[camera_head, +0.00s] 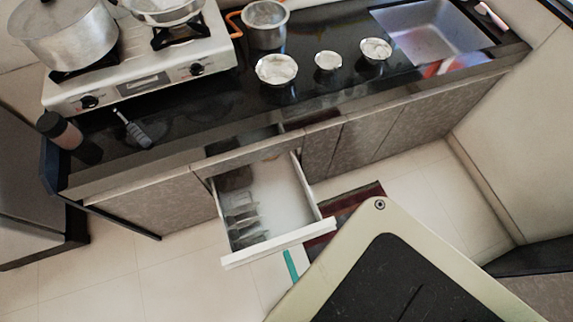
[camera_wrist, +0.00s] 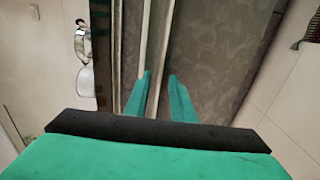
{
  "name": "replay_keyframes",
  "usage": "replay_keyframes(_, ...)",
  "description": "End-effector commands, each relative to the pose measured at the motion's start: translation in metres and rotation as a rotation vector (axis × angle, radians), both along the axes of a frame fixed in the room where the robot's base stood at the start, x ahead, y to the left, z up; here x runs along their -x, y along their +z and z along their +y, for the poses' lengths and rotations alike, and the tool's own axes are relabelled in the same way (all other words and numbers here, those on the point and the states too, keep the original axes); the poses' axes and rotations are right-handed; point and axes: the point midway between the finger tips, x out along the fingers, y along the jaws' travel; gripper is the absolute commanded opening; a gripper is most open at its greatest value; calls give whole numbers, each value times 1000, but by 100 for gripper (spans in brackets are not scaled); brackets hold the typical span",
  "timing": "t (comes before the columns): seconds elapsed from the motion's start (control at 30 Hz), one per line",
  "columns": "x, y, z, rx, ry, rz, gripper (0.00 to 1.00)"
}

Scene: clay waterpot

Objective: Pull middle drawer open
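In the head view a drawer (camera_head: 280,198) with a pale front edge stands pulled out below the counter, with cutlery inside at its left. I cannot tell whether it is the middle drawer. Only a teal strip of my gripper (camera_head: 290,266) shows below the drawer's front edge; my arm hides the rest. In the wrist view my gripper (camera_wrist: 160,76) has its two teal fingers apart. A pale narrow edge (camera_wrist: 155,92) of a cabinet or drawer front runs between them, close to the left finger. A gap shows at the right finger. Contact cannot be told.
The dark counter (camera_head: 200,140) carries a stove (camera_head: 140,85) with pots, several metal bowls and a sink (camera_head: 430,35). Closed cabinet fronts (camera_head: 400,125) lie right of the drawer. A dark red mat (camera_head: 365,200) lies on the pale floor, which is clear at the left.

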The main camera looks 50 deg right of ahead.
Motion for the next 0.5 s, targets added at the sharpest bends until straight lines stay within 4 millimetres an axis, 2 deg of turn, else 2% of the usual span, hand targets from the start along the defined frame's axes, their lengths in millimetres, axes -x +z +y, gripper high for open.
replay_keyframes(0.1,22,-1,12,-2,-1,4,23)
replay_keyframes(0.3,53,0,28,0,-2,2,23)
replay_keyframes(0.5,71,0,37,1,-4,0,23)
